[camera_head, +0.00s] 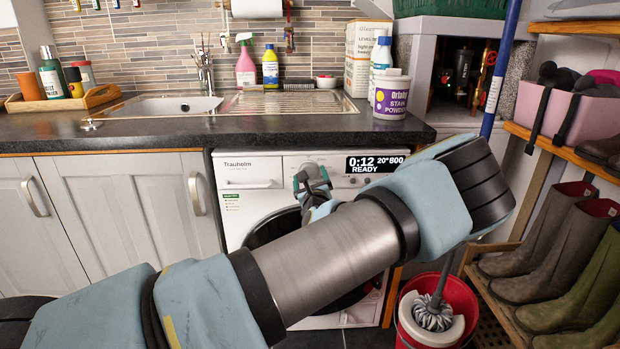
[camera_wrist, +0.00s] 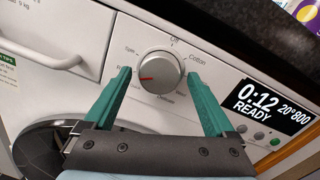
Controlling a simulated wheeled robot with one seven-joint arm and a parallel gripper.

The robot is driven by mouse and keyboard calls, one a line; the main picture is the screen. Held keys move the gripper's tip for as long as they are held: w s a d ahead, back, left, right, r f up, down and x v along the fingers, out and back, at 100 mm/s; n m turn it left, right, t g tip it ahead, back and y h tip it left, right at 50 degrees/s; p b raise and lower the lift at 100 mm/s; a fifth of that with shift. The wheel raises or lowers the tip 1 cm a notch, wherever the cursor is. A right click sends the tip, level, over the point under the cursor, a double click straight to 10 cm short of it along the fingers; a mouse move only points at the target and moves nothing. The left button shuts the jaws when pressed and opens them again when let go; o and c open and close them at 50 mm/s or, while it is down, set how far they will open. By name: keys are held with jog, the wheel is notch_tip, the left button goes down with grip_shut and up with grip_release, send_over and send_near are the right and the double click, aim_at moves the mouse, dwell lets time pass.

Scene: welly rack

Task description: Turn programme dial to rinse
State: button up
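The washing machine (camera_head: 252,207) is white and stands under the worktop. Its programme dial (camera_wrist: 162,70) is a round silver knob in the wrist view. A red mark on the dial points left, slightly down, toward a label partly hidden by my left finger; only an "R" shows. Off is above, Cotton upper right, Delicate below. The display (camera_wrist: 268,108) reads 0:12, 20° 800, READY; it also shows in the head view (camera_head: 376,164). My gripper (camera_wrist: 158,74) is open, green fingers on either side of the dial with gaps showing.
The worktop (camera_head: 270,128) overhangs the machine, with a stain powder tub (camera_head: 392,95) near its edge. A detergent drawer (camera_wrist: 52,32) is left of the dial. A red mop bucket (camera_head: 458,300), a blue pole (camera_head: 500,70) and a boot rack (camera_head: 505,305) stand to the right.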

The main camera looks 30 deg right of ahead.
jog(key=shift+o, duration=0.2)
jog(key=b+v, duration=0.1)
jog(key=v, duration=0.9)
jog(key=shift+s, duration=0.4)
jog(key=shift+a, duration=0.15)
jog(key=w+a+f+n+g+y+p, duration=0.2)
jog(key=a+n+g+y, duration=0.25)
jog(key=a+n, duration=0.55)
jog(key=w+a+f+n+g+y+p, duration=0.25)
jog(key=a+n+g, duration=0.25)
jog(key=a+n, duration=0.5)
jog(key=s+a+r+n+g+p, duration=0.3)
jog(key=s+a+r+n, duration=0.3)
jog(key=a+r, duration=0.4)
jog(key=s+a+r+n+g+p, duration=0.3)
jog(key=s+a+r+n, duration=0.4)
jog(key=a+r+n, duration=0.2)
jog(key=shift+s+a+r+h+p, duration=0.3)
jog(key=shift+a+r, duration=0.2)
jog(key=shift+a, duration=0.5)
